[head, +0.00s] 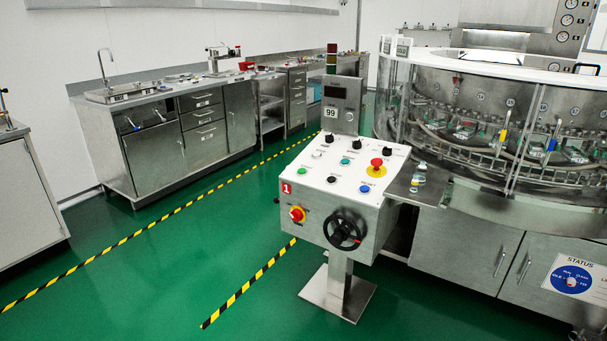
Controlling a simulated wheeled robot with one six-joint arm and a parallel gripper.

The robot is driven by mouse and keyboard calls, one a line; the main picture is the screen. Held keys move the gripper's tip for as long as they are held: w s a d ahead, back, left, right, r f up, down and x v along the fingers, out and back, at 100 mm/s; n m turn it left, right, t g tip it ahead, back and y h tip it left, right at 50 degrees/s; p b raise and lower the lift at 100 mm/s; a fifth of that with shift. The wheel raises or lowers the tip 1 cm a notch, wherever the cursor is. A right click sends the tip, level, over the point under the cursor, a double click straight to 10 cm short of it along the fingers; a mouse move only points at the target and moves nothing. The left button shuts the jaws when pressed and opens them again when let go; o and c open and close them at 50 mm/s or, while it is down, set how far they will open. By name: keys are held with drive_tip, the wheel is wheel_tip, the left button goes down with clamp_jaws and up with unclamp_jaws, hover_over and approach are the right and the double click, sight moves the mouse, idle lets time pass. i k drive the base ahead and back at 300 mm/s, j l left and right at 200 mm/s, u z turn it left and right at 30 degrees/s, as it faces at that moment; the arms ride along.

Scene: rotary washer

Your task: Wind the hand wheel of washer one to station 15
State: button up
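The hand wheel (345,229) is a black spoked wheel on the front face of the white control box. The control box (330,180) stands on a steel pedestal and bears a red label "1" (286,188). The washer (490,120) is a large round machine with clear guards, at the right. Numbered station marks show dimly inside it, too small to read surely. My gripper is not in view.
Yellow-black floor tape (248,283) runs before the box. Steel cabinets (170,140) line the left wall. Green floor (150,285) in front is clear.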

sight(340, 234)
drive_tip(key=i+u, duration=0.35)
drive_tip(key=i+l+u, duration=0.1)
drive_tip(key=u, duration=0.25)
drive_tip(key=i+l+u, duration=0.3)
drive_tip(key=k+j, duration=0.05)
